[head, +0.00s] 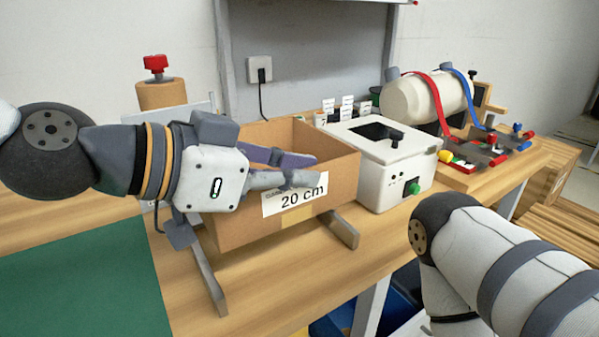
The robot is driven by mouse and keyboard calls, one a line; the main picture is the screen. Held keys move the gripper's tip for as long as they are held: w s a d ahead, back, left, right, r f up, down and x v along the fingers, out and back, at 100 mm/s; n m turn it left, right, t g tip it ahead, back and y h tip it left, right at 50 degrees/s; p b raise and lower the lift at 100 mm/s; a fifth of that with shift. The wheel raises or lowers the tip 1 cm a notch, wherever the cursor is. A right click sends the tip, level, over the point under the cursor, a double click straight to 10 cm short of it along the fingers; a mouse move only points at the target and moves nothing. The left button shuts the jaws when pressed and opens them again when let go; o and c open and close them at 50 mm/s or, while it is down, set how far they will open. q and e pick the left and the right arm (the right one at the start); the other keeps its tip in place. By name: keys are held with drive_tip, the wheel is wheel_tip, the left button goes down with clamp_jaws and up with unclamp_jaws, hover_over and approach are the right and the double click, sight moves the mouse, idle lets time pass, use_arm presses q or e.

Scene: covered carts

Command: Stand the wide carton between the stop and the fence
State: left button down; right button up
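An open-topped cardboard carton (240,228) with a "20 cm" label is at the middle of the bench. My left gripper (300,170) reaches in from the left at its near wall. One finger lies in front of the label, and a purple-grey piece, perhaps the other finger, shows over the carton's opening. Whether they press on the wall is unclear. Two low grey bars, probably the stop and the fence, show at the carton's left (207,275) and right (340,230). The carton hides their far parts and its own base contact. My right gripper is out of view.
A white device (385,160) with a green knob stands close right of the carton. A strapped cream cylinder (425,97) sits farther right. A brown post with a red knob (160,88) stands behind left. A green mat (80,285) lies clear at front left.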

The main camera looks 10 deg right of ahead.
use_arm(q)
drive_tip(key=shift+s+a+r, duration=0.1)
drive_tip(key=shift+s+a, duration=0.05)
drive_tip(key=shift+a, duration=0.05)
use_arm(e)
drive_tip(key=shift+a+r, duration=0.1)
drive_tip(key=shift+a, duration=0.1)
use_arm(q)
drive_tip(key=shift+r, duration=0.1)
wheel_tip(320, 180, down, 9)
drive_tip(key=shift+f+b, duration=0.1)
drive_tip(key=shift+b, duration=0.8)
drive_tip(key=shift+f, duration=0.15)
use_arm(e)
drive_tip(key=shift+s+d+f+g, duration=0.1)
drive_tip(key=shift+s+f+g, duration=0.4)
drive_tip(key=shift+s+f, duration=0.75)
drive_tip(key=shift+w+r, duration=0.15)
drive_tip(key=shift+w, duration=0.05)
use_arm(q)
drive_tip(key=shift+f, duration=0.35)
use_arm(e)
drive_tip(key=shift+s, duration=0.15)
use_arm(q)
drive_tip(key=c, duration=1.7)
unclamp_jaws()
